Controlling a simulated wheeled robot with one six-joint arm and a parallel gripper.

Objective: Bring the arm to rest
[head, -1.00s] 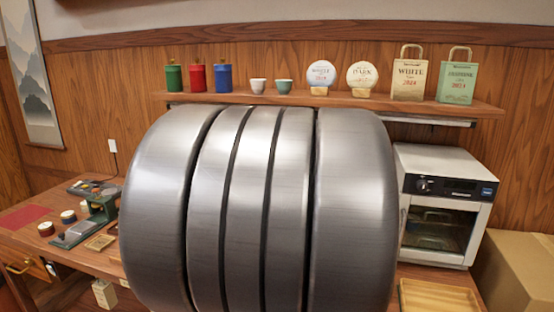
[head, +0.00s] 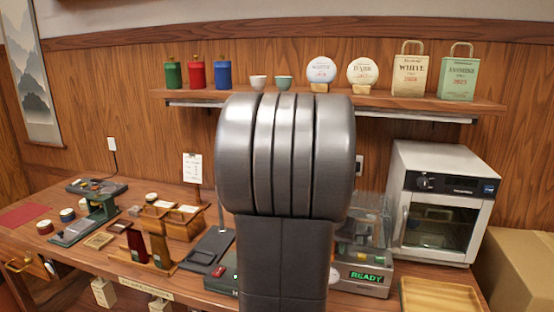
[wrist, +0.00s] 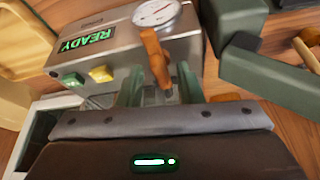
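A large grey link of my own arm fills the middle of the head view and hides my gripper there. In the wrist view, my gripper (wrist: 160,85) shows two greenish fingers standing apart, with no object touching both. An orange-brown lever handle (wrist: 155,60) of the steaming machine appears in the gap between them, clear of each finger. I cannot tell how far beyond the fingertips it is. The machine (wrist: 200,50) has a lit READY display, a round gauge and green and yellow buttons. It also stands right of my arm in the head view (head: 362,287).
A white oven (head: 443,205) and a wooden tray (head: 438,297) stand at the right, by a cardboard box (head: 520,275). A shelf (head: 400,98) with canisters, cups and bags runs behind. Wooden holders (head: 185,222) and a green press (head: 100,205) stand at the left.

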